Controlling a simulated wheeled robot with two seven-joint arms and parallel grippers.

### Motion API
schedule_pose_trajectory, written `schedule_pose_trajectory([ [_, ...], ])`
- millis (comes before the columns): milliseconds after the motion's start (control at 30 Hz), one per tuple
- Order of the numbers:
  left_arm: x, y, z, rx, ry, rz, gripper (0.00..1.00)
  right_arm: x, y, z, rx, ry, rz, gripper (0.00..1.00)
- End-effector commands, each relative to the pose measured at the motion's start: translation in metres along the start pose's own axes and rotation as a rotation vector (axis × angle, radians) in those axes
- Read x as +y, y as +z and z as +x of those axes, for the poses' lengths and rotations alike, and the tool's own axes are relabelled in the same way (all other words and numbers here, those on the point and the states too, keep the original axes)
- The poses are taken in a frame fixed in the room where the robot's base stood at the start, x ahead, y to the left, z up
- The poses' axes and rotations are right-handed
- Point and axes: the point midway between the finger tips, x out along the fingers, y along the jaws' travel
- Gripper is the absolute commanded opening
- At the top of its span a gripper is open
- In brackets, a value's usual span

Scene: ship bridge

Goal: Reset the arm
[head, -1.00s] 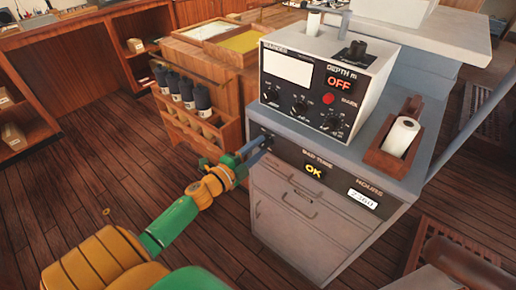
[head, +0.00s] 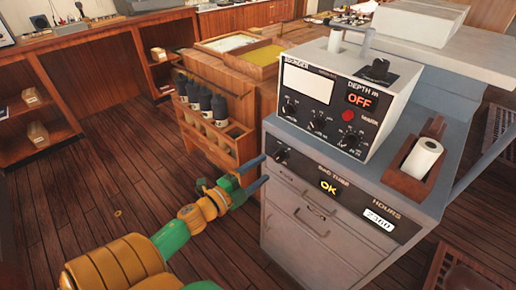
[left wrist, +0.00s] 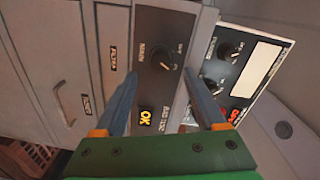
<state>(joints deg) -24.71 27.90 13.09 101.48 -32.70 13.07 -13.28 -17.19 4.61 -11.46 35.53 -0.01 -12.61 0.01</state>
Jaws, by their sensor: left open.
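My left gripper (head: 266,171) is open and empty, with blue fingers pointing at the front of the grey cabinet (head: 310,226). It is just left of the black knob (head: 281,156) on the dark panel (head: 335,187) and looks apart from it. In the left wrist view, the gripper (left wrist: 160,76) has its two fingers spread, with the knob (left wrist: 162,58) showing between and beyond them. My right gripper is in neither view.
A white sounder box (head: 340,100) reading OFF stands on the cabinet, beside a paper roll (head: 422,157) in a wooden holder. A wooden rack with dark bottles (head: 205,100) stands behind my left arm. Bare floor (head: 80,200) lies at the left.

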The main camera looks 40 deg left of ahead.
Motion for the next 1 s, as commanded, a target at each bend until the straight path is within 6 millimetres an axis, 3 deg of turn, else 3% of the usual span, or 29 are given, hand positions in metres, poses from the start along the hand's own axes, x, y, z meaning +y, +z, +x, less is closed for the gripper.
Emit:
schedule_pose_trajectory([
  [167,0.001,0.000,-0.018,-0.001,0.001,0.000,0.73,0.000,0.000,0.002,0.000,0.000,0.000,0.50],
  [567,0.001,0.001,-0.018,-0.002,0.001,-0.002,0.73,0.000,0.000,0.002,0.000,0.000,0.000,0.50],
  [633,0.013,0.007,-0.019,-0.032,0.023,-0.042,0.73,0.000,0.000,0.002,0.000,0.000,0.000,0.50],
  [667,0.026,0.014,-0.021,-0.060,0.046,-0.079,0.73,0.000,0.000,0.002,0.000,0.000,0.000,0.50],
  [733,0.074,0.034,-0.030,-0.170,0.128,-0.216,0.73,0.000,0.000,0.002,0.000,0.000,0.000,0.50],
  [833,0.172,0.053,-0.063,-0.381,0.303,-0.463,0.73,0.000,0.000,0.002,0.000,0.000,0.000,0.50],
  [900,0.240,0.051,-0.097,-0.530,0.434,-0.617,0.73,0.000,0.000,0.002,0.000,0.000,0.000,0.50],
  [1000,0.323,0.029,-0.157,-0.738,0.625,-0.795,0.73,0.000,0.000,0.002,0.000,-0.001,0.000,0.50],
])
